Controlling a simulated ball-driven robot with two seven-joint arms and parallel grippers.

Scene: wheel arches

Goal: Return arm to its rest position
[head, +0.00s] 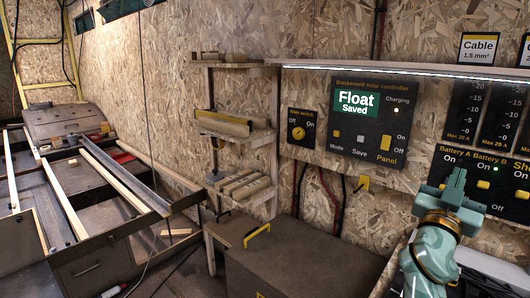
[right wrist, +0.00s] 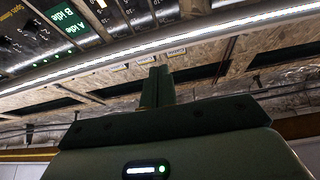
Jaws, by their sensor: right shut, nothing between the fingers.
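My right gripper (head: 456,178) is at the right of the head view, at the end of my pale green arm, with its fingers pointing up. It is shut and empty. It appears in front of the lower part of the battery switch panel (head: 480,165); I cannot tell how far from the panel it is. In the right wrist view the closed fingers (right wrist: 157,84) stand together at the middle, with nothing held. My left gripper is not in view.
A solar controller (head: 364,118) showing "Float Saved" and a main switch box (head: 299,132) are on the chipboard wall. A brown box (head: 300,258) with a yellow handle stands below.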

